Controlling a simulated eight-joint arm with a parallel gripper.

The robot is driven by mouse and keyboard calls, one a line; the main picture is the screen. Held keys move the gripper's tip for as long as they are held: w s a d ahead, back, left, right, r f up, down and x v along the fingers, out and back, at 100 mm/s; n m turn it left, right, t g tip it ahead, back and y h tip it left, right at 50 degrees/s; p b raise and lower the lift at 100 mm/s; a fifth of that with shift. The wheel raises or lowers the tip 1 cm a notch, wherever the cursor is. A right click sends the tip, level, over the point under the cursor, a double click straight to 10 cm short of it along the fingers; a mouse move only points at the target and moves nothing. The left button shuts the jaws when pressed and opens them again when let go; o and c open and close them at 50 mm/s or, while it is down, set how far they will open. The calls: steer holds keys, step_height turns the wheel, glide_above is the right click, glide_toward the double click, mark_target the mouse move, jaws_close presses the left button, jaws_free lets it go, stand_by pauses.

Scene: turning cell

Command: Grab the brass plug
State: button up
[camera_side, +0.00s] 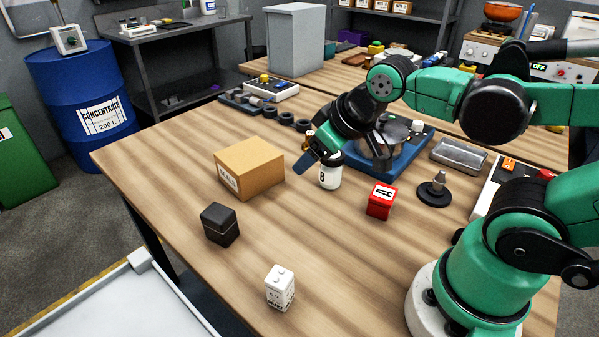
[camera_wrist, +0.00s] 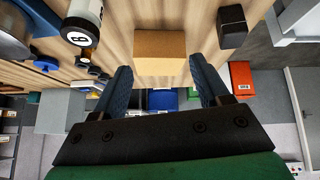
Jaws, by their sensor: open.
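In the wrist view my gripper's (camera_wrist: 160,66) two blue fingers stand apart. The cardboard box (camera_wrist: 162,48) shows in the gap between them, beyond the tips. The bottle also shows at the upper left of the wrist view (camera_wrist: 84,18). My gripper partly covers the bottle's top in the side view.
The cardboard box (camera_side: 249,168) stands left of my gripper. A black box (camera_side: 220,225), a white block (camera_side: 280,288) and a red box marked A (camera_side: 381,201) stand nearer. A black disc with a grey knob (camera_side: 435,193) is at right. The front middle of the table is clear.

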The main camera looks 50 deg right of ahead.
mark_target(310, 135)
steer(key=w+d+f+n+h, duration=0.2)
steer(key=w+d+n+h, duration=1.1)
steer(key=n, duration=1)
steer(key=shift+g+y, duration=0.3)
steer(key=shift+y, duration=0.4)
steer(key=f, duration=0.7)
steer(key=shift+w+d+f, duration=0.15)
steer(key=shift+w+d, duration=0.05)
steer(key=shift+d, duration=0.05)
steer(key=shift+w+d+f+m, duration=0.15)
steer(key=shift+w+d+f, duration=0.1)
steer(key=shift+d, duration=0.2)
steer(key=shift+w+d+f+m, duration=0.15)
steer(key=shift+d+f, duration=0.1)
steer(key=shift+d, duration=0.15)
steer(key=shift+x, duration=2.75)
jaws_close()
